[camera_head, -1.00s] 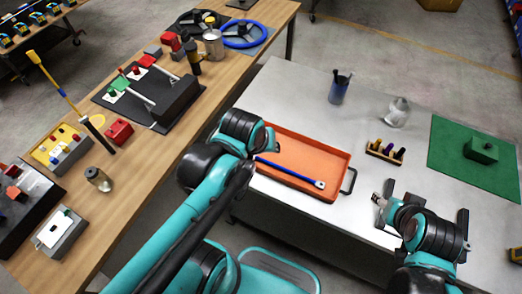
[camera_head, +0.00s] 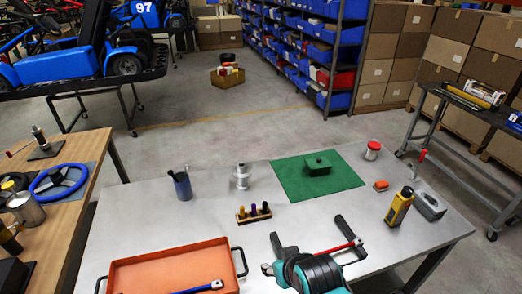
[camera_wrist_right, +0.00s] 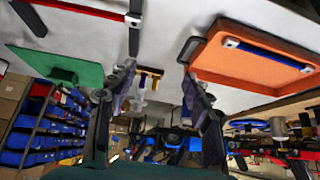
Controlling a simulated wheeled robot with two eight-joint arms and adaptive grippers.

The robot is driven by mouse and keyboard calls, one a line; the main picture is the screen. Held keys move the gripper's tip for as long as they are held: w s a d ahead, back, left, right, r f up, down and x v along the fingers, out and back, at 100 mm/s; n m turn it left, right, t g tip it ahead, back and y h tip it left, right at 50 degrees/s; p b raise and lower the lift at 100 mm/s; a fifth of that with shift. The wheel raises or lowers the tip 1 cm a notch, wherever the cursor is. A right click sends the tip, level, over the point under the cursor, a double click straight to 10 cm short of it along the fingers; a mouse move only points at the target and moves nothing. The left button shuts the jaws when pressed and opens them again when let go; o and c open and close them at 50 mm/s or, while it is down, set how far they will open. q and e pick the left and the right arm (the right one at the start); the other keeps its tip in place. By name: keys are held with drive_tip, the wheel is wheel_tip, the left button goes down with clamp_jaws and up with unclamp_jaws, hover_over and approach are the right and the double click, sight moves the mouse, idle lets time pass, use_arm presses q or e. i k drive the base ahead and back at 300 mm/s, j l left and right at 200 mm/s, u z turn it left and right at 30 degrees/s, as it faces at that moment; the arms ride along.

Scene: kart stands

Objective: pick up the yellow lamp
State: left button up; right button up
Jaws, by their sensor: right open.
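The yellow lamp (camera_head: 399,206) stands near the right end of the grey metal table, with a dark top. My right gripper (camera_head: 311,238) is at the front of the table, left of the lamp and apart from it. Its fingers are spread, with nothing between them. In the right wrist view my right gripper (camera_wrist_right: 155,88) also shows two separated fingers and an empty gap. I cannot make out the lamp in that view. My left gripper is not in view.
A red bar-shaped tool (camera_head: 338,247) lies close to my right gripper. A green mat (camera_head: 345,180), bolt rack (camera_head: 254,213) and orange tray (camera_head: 130,277) lie further left.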

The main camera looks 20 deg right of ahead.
sight(397, 211)
drive_tip(key=k+z, duration=0.15)
drive_tip(key=k, duration=0.5)
drive_tip(key=i+l+z, duration=0.1)
drive_tip(key=z, duration=0.35)
drive_tip(key=i+l+z, duration=0.2)
drive_tip(key=z, duration=0.3)
drive_tip(key=i+l+z, duration=0.15)
drive_tip(key=z, duration=0.3)
drive_tip(key=i+l, duration=0.15)
drive_tip(key=l, duration=0.15)
drive_tip(key=i+l+u, duration=0.15)
drive_tip(key=i+l, duration=0.2)
drive_tip(key=l, duration=0.25)
drive_tip(key=i+l+u, duration=0.1)
drive_tip(key=l, duration=0.2)
drive_tip(key=i+l+u, duration=0.1)
drive_tip(key=l, duration=0.25)
drive_tip(key=i, duration=0.1)
